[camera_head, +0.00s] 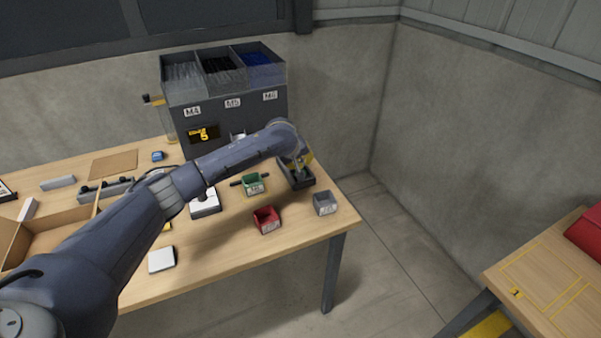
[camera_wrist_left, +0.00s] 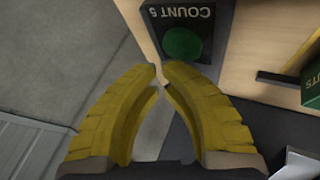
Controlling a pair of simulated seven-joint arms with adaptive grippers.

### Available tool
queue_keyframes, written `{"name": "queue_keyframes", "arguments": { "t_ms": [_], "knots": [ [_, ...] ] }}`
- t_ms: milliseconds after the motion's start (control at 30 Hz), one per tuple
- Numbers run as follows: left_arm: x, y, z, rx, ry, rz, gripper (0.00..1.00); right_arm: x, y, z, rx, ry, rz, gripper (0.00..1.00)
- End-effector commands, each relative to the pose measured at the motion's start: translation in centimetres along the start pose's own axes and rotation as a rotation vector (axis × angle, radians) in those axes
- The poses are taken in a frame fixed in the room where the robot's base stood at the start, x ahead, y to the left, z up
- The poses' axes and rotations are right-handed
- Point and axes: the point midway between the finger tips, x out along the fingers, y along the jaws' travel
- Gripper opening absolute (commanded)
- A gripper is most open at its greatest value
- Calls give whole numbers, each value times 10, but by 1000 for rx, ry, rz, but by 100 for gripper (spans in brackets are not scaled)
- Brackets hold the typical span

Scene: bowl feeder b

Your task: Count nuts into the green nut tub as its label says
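The green nut tub (camera_head: 253,184) stands on the table with a white label too small to read in the head view. Its side also shows at the right edge of the left wrist view (camera_wrist_left: 313,88), with part of a label ending in "UTS". A dark box (camera_head: 297,178) stands right of the tub; in the left wrist view this box (camera_wrist_left: 203,50) reads "COUNT 5" and bears a round green button (camera_wrist_left: 182,43). My left gripper (camera_head: 303,165) is over the box. Its yellow fingertips (camera_wrist_left: 160,68) are nearly together, with nothing visible between them, pointing towards the button. No nuts show in the tub.
A grey feeder (camera_head: 233,109) with three bins marked M4, M5 and M6 stands behind, its display (camera_head: 203,134) showing 5. A red tub (camera_head: 266,220) and a grey tub (camera_head: 325,204) stand near the front right. A cardboard box (camera_head: 50,238) is at left.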

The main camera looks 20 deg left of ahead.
Motion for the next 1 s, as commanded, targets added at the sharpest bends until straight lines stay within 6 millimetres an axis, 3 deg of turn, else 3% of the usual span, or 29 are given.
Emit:
{"name": "queue_keyframes", "arguments": {
  "t_ms": [1000],
  "knots": [
    [8, -4, 5, -1, -1, 0, 0, 0, 1, 0, -1, 0, 1, 44]
  ]
}}
